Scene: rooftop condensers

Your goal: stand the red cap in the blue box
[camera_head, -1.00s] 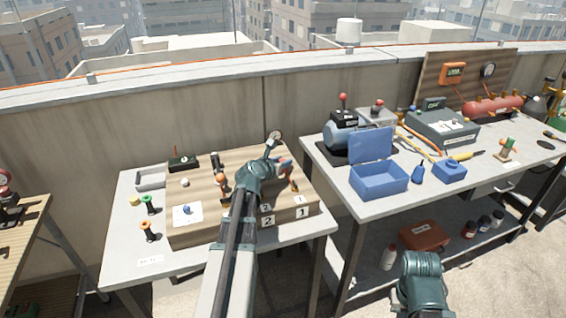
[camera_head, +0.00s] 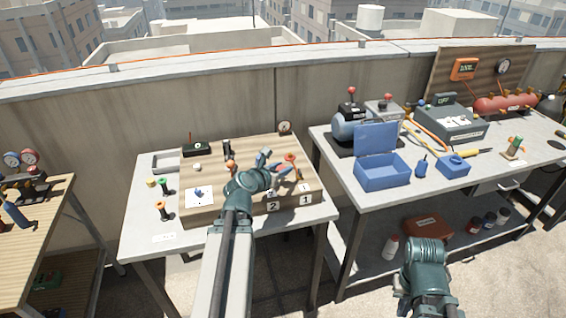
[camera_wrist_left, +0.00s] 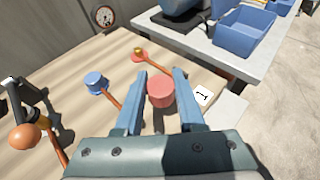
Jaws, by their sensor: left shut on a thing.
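My left gripper (camera_head: 276,165) is over the right part of a wooden board. In the left wrist view, its two blue fingers (camera_wrist_left: 156,98) are shut on the round red cap (camera_wrist_left: 160,92). In the head view the cap is hard to make out among the fingers. I cannot tell whether it touches the board below. The blue box (camera_head: 382,178) stands on the right table with its lid raised at the back. It also shows in the left wrist view (camera_wrist_left: 236,47), ahead and right of the gripper. My right gripper is out of view; only its arm shows at the lower right.
A gap separates the two tables. A motor stands behind the box.

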